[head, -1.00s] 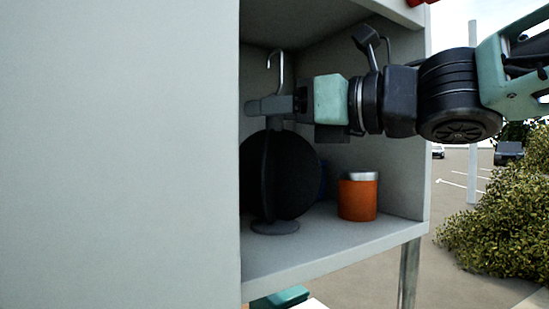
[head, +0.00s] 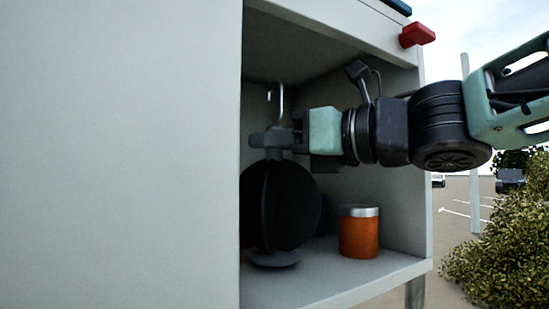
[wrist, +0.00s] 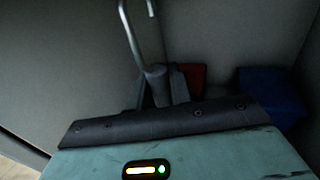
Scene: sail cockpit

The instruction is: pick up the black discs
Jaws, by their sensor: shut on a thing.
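The black discs (head: 290,205) stand as crossed upright plates on a round dark base inside the grey cabinet, with a metal hook on a stem rising above them. My gripper (head: 272,139) reaches in from the right and is shut on the stem of the black discs, just above the plates. In the wrist view the fingers (wrist: 163,88) close around the dark stem below the hook (wrist: 136,35). The discs themselves are hidden there. In the head view the left edge of the discs is cut off by the cabinet front.
An orange jar with a silver lid (head: 358,232) stands on the shelf right of the discs. A blue thing (wrist: 272,95) and a red thing (wrist: 192,80) sit further in. The cabinet's side walls and ceiling are close around my arm. A red piece (head: 417,34) sits on the cabinet's outer top edge.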

